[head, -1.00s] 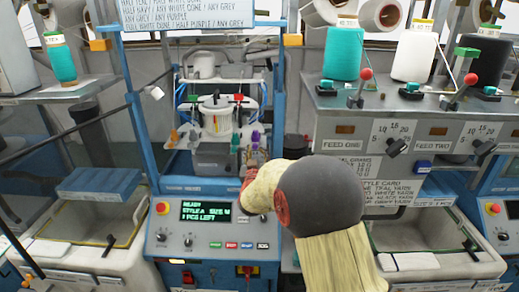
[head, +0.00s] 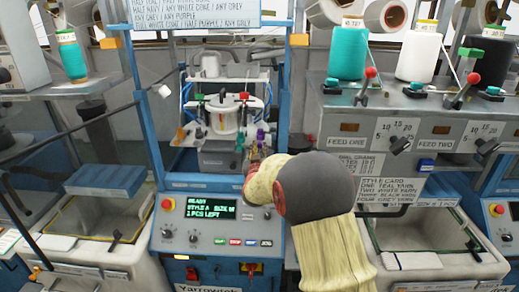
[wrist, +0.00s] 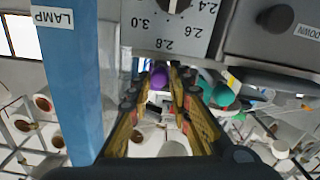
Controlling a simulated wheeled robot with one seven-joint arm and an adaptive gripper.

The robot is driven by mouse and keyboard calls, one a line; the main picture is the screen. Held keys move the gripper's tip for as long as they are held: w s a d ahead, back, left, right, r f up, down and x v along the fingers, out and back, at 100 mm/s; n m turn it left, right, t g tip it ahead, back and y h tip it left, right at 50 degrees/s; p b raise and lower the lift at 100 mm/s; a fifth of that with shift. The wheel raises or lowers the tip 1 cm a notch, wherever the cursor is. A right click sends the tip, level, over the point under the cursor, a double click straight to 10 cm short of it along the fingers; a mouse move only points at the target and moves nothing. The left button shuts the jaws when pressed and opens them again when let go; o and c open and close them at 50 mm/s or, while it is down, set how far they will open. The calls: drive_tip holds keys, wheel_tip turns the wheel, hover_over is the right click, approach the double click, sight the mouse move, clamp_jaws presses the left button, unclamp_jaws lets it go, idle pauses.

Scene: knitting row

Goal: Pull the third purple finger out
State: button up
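In the head view a purple finger (head: 260,136) stands at the right front of the knitting machine's white head (head: 222,122), close to my gripper (head: 255,152). A green piece (head: 239,142) is just left of it. My arm covers part of this area, so I cannot tell which purple finger is the third. In the wrist view my gripper (wrist: 161,76) has its two fingers apart, with a purple finger (wrist: 158,76) showing between the tips. I see no clear contact on both sides.
The machine's display (head: 209,209) reads ready, style A, size M, 1 pcs left. Its blue frame post (head: 290,80) rises beside my arm. A feed unit (head: 350,125) with yarn cones stands at the right. In the wrist view a blue post (wrist: 70,80) labelled LAMP is close on the left.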

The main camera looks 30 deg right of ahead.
clamp_jaws()
drive_tip(key=shift+s+a, duration=0.1)
idle(0.4)
drive_tip(key=b+v, duration=0.1)
drive_tip(key=v, duration=0.1)
drive_tip(key=shift+s+a, duration=0.15)
drive_tip(key=shift+s, duration=0.05)
drive_tip(key=shift+s+a, duration=0.1)
drive_tip(key=shift+s, duration=0.05)
drive_tip(key=shift+f, duration=0.1)
drive_tip(key=o, duration=0.6)
unclamp_jaws()
drive_tip(key=shift+f, duration=0.1)
drive_tip(key=shift+c, duration=0.2)
